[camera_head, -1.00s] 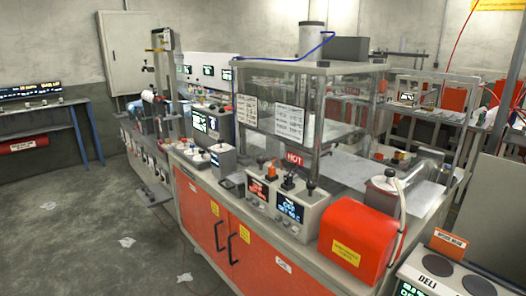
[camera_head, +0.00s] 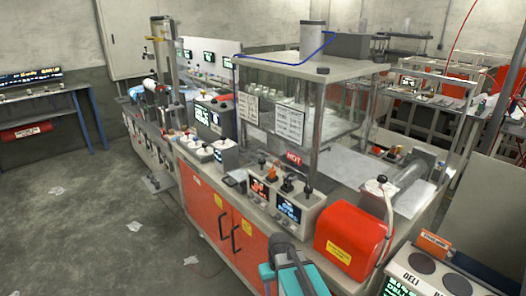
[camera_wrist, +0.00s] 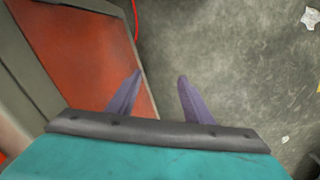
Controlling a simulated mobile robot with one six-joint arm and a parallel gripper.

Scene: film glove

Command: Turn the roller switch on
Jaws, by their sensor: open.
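I cannot tell which control is the roller switch. A control box (camera_head: 290,212) with a lit screen and black and orange levers stands on the bench's front edge. A smaller control box (camera_head: 222,157) with knobs beside it stands further left. My gripper (camera_wrist: 160,75) is open and empty in the wrist view, its two purple fingers apart over the floor beside an orange cabinet door (camera_wrist: 85,45). In the head view, my teal and grey wrist is low in front of the bench, below the control box; the fingertips cannot be made out there.
A red rounded housing (camera_head: 352,238) stands right of the control box. A glass enclosure (camera_head: 310,105) with a blue cable rises behind it. Orange cabinet doors (camera_head: 207,205) with black handles form the bench front. The floor (camera_head: 90,225) at left is open, with scraps of paper.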

